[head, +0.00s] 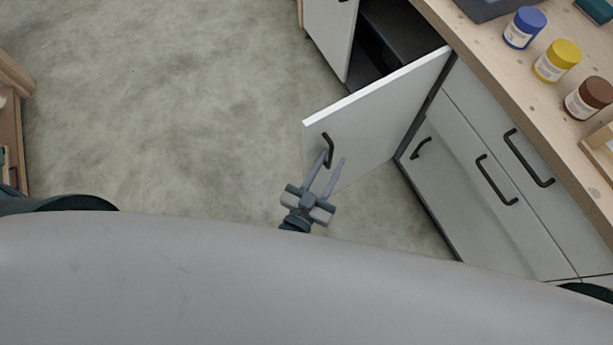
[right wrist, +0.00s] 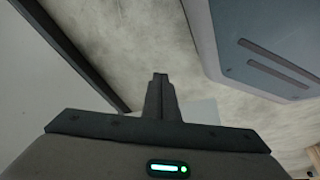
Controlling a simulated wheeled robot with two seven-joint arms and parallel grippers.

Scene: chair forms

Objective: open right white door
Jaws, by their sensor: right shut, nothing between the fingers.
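The right white door (head: 385,118) stands swung out from the cabinet in the head view, hinged at its right end beside the drawers. Its black handle (head: 329,150) is near its free edge. My left gripper (head: 333,160) is at that handle, its two fingers apart, one on each side of it or close to it; I cannot tell whether they touch it. My right gripper (right wrist: 160,76) shows only in the right wrist view, shut and empty, with its fingertips together above the floor. The right arm is mostly hidden in the head view.
Another white door (head: 329,38) stands open farther back, with the dark cabinet interior (head: 377,50) between. White drawers (head: 500,150) with black handles lie to the right. Blue, yellow and brown jars stand on the wooden countertop (head: 485,70). The grey floor (head: 190,110) at left is clear.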

